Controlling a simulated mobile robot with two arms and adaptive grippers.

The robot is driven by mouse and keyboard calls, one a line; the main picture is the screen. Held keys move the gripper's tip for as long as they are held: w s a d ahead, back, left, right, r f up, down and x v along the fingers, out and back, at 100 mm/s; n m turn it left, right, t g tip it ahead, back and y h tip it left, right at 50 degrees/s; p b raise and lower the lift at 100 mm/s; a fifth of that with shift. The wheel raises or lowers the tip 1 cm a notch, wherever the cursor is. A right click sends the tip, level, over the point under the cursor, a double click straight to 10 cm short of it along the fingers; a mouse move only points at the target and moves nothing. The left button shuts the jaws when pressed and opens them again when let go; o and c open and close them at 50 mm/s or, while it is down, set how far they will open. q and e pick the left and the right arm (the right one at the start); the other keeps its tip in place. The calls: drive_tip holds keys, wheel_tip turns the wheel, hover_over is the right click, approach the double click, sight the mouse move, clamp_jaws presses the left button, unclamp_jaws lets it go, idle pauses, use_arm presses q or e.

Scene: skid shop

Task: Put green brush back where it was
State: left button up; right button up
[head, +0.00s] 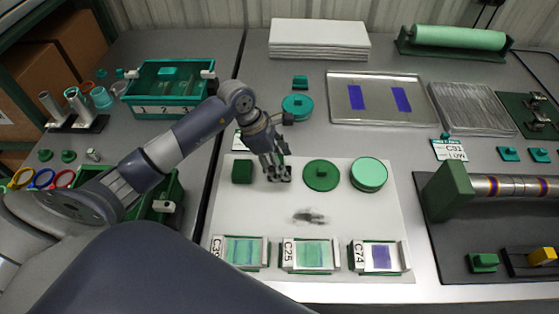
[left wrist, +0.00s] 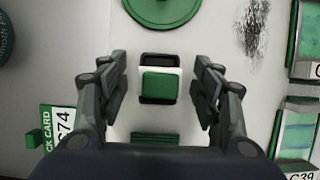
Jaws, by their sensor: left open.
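My left gripper (head: 277,171) is over the white mat (head: 345,195), pointing down. In the left wrist view my open left gripper (left wrist: 161,78) has its fingers apart on either side of a small block with a green top (left wrist: 159,87), a white band and dark ends. It looks like the green brush, but I cannot be sure. I see gaps between it and both fingers. In the head view the gripper mostly hides it. A dark green block (head: 242,171) stands just left of the gripper and looks ribbed in the left wrist view (left wrist: 155,138). My right gripper is not in view.
A green disc (head: 321,175) and a pale green-topped round container (head: 369,174) stand right of the gripper. A dark smudge (head: 310,216) marks the mat. Several framed swatches (head: 308,255) line its front edge. A teal round pot (head: 297,107) stands behind.

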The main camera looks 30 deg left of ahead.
use_arm(q)
drive_tip(key=shift+r, duration=0.1)
drive_tip(key=shift+r+p, duration=0.25)
drive_tip(key=shift+p, duration=0.15)
drive_tip(key=shift+r+p, duration=0.4)
drive_tip(key=shift+r, duration=0.05)
drive_tip(key=b+v, duration=0.1)
drive_tip(key=v, duration=1)
drive_tip(key=shift+r, duration=0.3)
drive_tip(key=shift+s+a, duration=0.1)
